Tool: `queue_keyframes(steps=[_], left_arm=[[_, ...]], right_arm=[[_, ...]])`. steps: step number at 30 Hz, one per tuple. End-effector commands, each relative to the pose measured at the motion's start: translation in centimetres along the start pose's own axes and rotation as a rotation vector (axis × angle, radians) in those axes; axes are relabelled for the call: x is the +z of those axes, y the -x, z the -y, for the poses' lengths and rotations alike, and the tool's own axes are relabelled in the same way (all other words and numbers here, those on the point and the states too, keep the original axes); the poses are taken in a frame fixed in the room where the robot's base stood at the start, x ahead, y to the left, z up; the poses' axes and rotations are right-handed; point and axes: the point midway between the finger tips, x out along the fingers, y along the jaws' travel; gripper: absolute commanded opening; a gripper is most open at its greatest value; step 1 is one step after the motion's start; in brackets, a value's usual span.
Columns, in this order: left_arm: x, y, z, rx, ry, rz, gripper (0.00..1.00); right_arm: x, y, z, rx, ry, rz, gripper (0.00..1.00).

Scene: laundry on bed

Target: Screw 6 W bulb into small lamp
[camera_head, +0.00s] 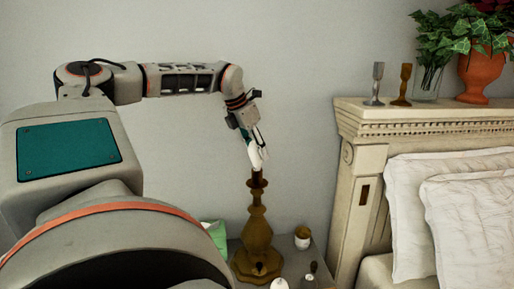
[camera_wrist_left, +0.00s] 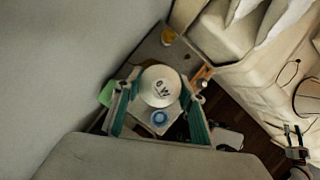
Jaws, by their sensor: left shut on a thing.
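The white 6 W bulb (camera_head: 257,158) is between the fingers of my left gripper (camera_head: 255,145), which is shut on it. In the left wrist view the bulb (camera_wrist_left: 158,84) shows its round top with "6 W" printed on it, between the teal fingers. The small brown lamp (camera_head: 257,226) stands upright on the nightstand, with no shade. The bulb is right over the lamp's top, its lower end at the socket (camera_head: 257,180). I cannot tell how deep it sits. My right gripper (camera_wrist_left: 294,138) appears small at the lower right of the wrist view; its jaw state is unclear.
The grey nightstand (camera_wrist_left: 150,50) also holds a white and gold jar (camera_head: 302,238), a green item (camera_head: 216,236) and a round blue item (camera_wrist_left: 160,118). The carved headboard (camera_head: 358,150) and bed pillows (camera_head: 475,215) stand to the right. The wall is behind the lamp.

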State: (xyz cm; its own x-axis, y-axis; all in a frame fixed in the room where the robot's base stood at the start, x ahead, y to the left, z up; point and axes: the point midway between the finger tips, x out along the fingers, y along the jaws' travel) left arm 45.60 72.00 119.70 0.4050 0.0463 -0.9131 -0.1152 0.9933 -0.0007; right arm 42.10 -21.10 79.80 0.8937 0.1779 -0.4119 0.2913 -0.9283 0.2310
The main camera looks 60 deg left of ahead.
Motion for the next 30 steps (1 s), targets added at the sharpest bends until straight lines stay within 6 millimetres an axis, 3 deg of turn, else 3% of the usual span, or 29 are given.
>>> queue_keyframes(steps=[8, 23, 30], left_arm=[[0.0, 0.1, 0.2, -0.070, -0.137, -0.006, 0.18], [-0.2, -0.2, 0.2, -0.108, -0.225, -0.005, 0.18], [-0.2, -0.2, 0.2, -0.178, -0.377, -0.006, 0.18]], right_arm=[[-1.9, 1.0, -0.5, -0.001, -0.001, 0.004, 0.40], [-1.6, 0.8, -0.4, -0.001, -0.001, 0.003, 0.40], [-1.6, 0.8, -0.4, -0.001, -0.001, 0.003, 0.40]])
